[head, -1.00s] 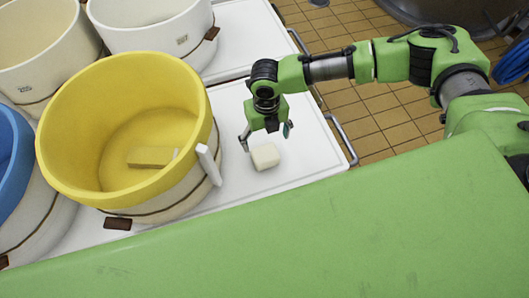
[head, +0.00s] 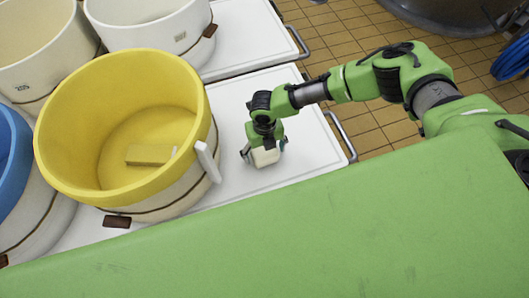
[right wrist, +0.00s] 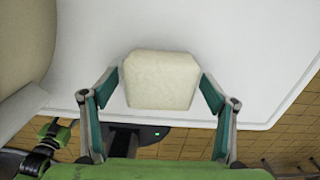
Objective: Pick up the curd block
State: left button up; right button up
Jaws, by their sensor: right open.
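The curd block (head: 265,157) is a small cream-white block on the white tabletop, right of the yellow-lined tub. My right gripper (head: 264,153) is low over it, with one finger on each side, and partly hides it. In the right wrist view the curd block (right wrist: 160,80) lies between and a little beyond the open fingertips (right wrist: 158,92). Small gaps seem to show between the block and the finger pads. My left gripper is not in view.
The yellow-lined tub (head: 60,110) stands just left of my right gripper, with a yellowish block (head: 149,154) inside and a white upright handle (head: 207,161) on its near right side. White tubs (head: 150,25) stand behind. The white tabletop (head: 310,135) is clear to the right, with a metal rail (head: 342,135) at its edge.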

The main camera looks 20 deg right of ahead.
jog(key=c, duration=1.5)
jog(key=shift+o, duration=0.2)
jog(key=shift+r, duration=0.1)
